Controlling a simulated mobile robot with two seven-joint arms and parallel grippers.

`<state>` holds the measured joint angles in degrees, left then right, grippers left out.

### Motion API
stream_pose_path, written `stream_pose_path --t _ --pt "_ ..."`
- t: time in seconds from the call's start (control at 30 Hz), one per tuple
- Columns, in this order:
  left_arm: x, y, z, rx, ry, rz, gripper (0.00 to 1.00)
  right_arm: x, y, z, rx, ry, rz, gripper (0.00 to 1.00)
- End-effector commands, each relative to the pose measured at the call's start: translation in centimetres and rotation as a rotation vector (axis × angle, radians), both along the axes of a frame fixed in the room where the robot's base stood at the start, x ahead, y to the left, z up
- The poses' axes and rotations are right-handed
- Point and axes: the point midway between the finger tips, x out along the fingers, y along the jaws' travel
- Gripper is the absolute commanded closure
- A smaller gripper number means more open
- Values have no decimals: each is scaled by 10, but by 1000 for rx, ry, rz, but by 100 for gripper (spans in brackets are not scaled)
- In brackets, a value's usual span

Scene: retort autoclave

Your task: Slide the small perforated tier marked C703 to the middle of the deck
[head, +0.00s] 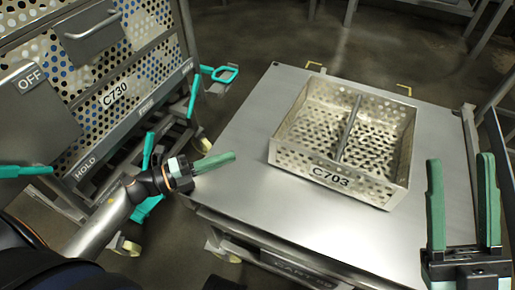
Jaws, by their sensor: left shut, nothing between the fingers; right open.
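The small perforated tier marked C703 (394,198) is an open metal box with a divider across its inside. It sits on the flat grey deck (236,160), right of the deck's middle and turned slightly, with its label facing me. My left gripper (232,156) is shut and empty over the deck's left edge, to the left of the tier and apart from it. My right gripper (462,165) is open and empty to the right of the tier, near the deck's right edge, with its two green fingers pointing up in the picture.
A large perforated basket marked C730 (160,55) stands on a frame at left, with a HOLD label (86,168) and an OFF plate (30,78). Teal handles (226,73) stick out between it and the deck. The deck is bare left of and in front of the tier.

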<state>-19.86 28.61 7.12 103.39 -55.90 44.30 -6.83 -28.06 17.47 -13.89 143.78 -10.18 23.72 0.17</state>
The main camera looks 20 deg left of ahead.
Motion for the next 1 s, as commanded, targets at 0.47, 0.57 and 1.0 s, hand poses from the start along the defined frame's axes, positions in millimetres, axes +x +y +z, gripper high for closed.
stream_pose_path --t 0.47,0.57,1.0 --pt "58 -57 0 -4 -1 0 100 1 2 -17 0 14 15 50" --pt "61 -61 0 -4 0 1 100 1 2 -18 -1 13 15 50" --pt "65 -65 2 -6 0 0 100 1 2 -14 0 12 13 50"
